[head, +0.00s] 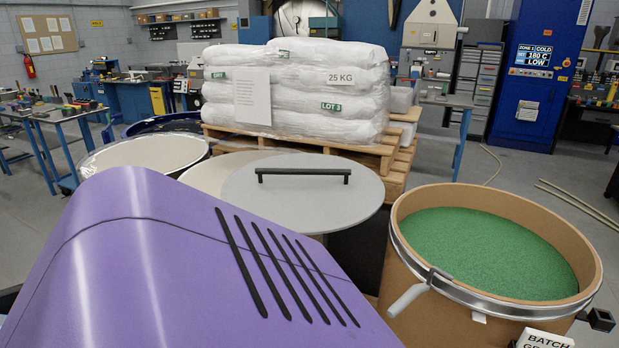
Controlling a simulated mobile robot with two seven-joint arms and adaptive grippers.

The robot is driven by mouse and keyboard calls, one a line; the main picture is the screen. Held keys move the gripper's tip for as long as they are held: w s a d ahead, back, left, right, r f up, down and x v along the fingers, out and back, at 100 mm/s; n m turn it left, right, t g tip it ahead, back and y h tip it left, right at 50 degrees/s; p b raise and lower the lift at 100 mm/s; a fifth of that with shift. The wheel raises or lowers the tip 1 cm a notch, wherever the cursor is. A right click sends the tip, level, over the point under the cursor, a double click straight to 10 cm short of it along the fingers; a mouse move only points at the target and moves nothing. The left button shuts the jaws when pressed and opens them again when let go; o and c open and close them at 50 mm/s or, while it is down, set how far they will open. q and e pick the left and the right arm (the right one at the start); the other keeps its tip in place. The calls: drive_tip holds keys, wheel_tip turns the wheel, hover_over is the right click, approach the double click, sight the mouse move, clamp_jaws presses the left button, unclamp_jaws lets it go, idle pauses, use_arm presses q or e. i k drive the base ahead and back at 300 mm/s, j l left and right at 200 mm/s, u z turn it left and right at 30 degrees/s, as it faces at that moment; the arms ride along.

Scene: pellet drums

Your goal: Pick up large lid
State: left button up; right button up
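The large lid (300,208) is a flat light-grey disc in the middle of the head view. A straight black bar handle (304,172) runs across its top, toward the far side. The lid lies about level and overlaps a pale round drum (212,175) behind and left of it. What supports it is mostly hidden. Its lower left edge is covered by a large purple slotted surface in the foreground. I see neither of my grippers clearly in this view, and nothing is seen holding the handle.
An open brown drum (400,262) of green pellets (490,250) stands right, with a metal rim and lever clamp. A white batch sign (543,340) is before it. Another open drum (140,152) stands left. Stacked white sacks (300,85) on a wooden pallet (385,152) stand behind the lid.

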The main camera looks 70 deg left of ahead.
sight(303, 193)
drive_tip(key=u, duration=2.45)
